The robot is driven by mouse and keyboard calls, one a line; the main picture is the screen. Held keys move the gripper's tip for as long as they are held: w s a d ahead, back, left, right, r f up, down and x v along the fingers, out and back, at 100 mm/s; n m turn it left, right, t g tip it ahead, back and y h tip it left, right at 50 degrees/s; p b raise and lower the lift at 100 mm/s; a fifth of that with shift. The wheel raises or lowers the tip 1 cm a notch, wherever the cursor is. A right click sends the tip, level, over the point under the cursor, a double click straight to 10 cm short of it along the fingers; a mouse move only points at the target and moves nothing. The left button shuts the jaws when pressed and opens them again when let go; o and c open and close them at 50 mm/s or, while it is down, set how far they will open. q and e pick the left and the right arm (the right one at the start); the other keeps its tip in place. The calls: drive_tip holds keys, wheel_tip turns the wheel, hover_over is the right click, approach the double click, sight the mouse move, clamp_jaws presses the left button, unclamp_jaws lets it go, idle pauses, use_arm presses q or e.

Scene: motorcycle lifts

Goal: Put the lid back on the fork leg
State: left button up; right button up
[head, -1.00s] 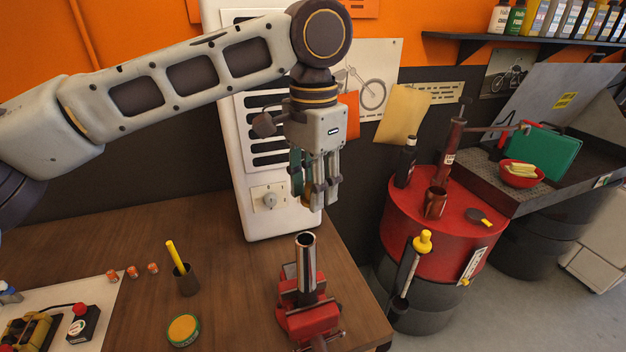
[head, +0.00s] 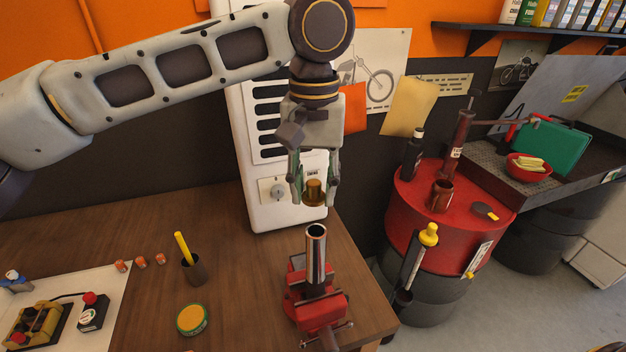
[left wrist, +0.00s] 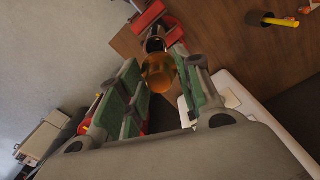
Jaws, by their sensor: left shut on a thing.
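My left gripper (head: 314,196) is shut on the lid (head: 314,190), a gold-brown stepped cap, and holds it in the air. The lid shows as an amber round piece between the green finger pads in the left wrist view (left wrist: 159,72). The fork leg (head: 316,255) is a shiny metal tube with an open dark top, standing upright in a red vise (head: 318,308) on the workbench. The lid is above the tube's mouth, apart from it. In the left wrist view the tube's mouth (left wrist: 155,45) shows partly behind the lid. My right gripper is not in view.
A white cabinet (head: 262,130) stands close behind the lid. A dark cup (head: 194,268) with a yellow stick and a green-yellow tin (head: 192,320) stand left of the vise. A red drum (head: 415,205) carrying bottles and tools stands to the right.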

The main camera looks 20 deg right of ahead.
sight(315, 197)
use_arm(q)
drive_tip(key=n, duration=0.6)
drive_tip(key=shift+s, duration=0.4)
drive_tip(key=n, duration=0.4)
drive_tip(key=shift+n, duration=1.6)
drive_tip(key=shift+f, duration=0.15)
drive_tip(key=shift+f+b, duration=2.05)
drive_tip(key=shift+b, duration=0.5)
drive_tip(key=shift+f, duration=1.05)
drive_tip(key=shift+p, duration=0.9)
